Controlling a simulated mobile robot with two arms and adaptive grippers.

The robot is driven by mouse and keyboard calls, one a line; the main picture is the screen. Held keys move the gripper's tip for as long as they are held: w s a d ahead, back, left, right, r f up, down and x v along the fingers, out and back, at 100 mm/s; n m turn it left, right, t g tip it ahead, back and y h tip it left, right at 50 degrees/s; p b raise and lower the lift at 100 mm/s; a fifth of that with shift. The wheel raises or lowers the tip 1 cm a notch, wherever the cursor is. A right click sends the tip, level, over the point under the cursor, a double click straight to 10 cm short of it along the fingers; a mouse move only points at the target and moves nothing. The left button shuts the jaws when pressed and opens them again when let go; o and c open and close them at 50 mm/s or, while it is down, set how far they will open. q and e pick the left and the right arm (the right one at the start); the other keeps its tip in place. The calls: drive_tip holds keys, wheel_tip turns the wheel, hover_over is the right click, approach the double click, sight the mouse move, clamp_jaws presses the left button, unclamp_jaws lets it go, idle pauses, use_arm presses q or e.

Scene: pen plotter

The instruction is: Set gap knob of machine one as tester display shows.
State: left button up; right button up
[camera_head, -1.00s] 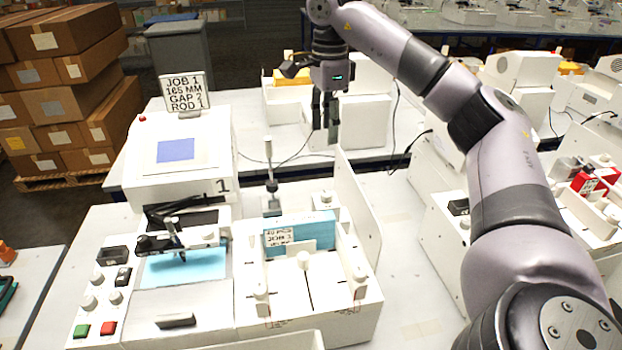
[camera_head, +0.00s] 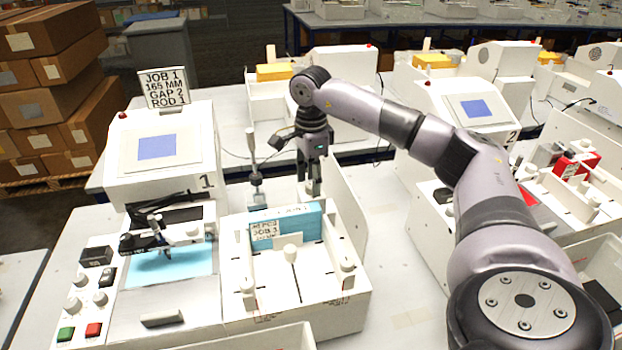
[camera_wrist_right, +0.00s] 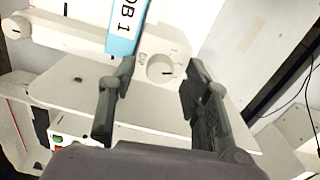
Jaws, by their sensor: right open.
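Machine one (camera_head: 160,180), marked 1, has a blue screen (camera_head: 157,147). A sign (camera_head: 163,88) on top reads JOB 1, 165 MM, GAP 2, ROD 1. My right gripper (camera_head: 313,188) is open, pointing down over the back of the white tray unit beside the machine. In the right wrist view a round white knob (camera_wrist_right: 160,69) labelled GAP, with a dark mark, lies between the open fingers (camera_wrist_right: 161,74); I cannot tell whether they touch it. The knob is hidden in the head view. My left gripper is not in view.
A blue card block (camera_head: 312,222) stands in the tray unit, close to the gripper; it also shows in the wrist view (camera_wrist_right: 125,32). An upright white panel (camera_head: 345,207) rises on the right. Machine two (camera_head: 462,110) stands further right.

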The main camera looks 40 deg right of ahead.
drive_tip(key=shift+f, duration=0.55)
clamp_jaws()
